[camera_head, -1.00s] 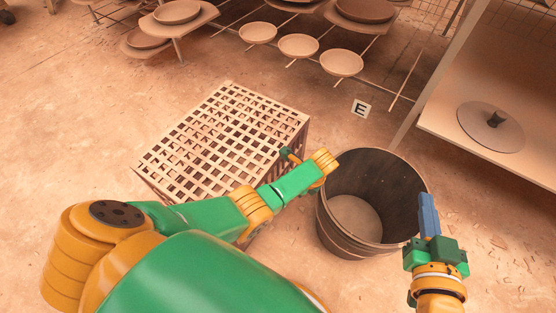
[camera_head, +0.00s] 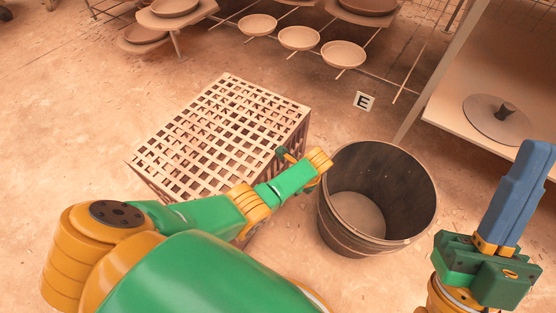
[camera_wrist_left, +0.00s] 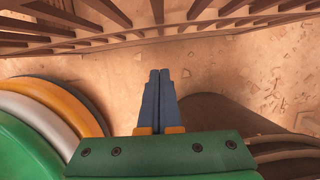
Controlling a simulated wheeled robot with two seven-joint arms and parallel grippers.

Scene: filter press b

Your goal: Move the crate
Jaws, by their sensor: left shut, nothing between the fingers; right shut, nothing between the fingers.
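The crate (camera_head: 215,135) is a pale slatted lattice box on the floor at centre left in the head view. Its slats also show along the top of the left wrist view (camera_wrist_left: 190,22). My left arm reaches across its near right side. My left gripper is mostly hidden by the arm in the head view; in the left wrist view its blue fingers (camera_wrist_left: 158,98) are together and empty, pointing towards the slats. My right gripper (camera_head: 522,195) is raised at the lower right, blue fingers closed together, empty, clear of the crate.
A dark open bucket (camera_head: 378,200) stands right of the crate, close to my left forearm. A shelf with a round lid (camera_head: 497,118) is at the right. Racks with bowls (camera_head: 299,38) are at the back. A sign marked E (camera_head: 364,101) lies on the floor. Floor left of the crate is clear.

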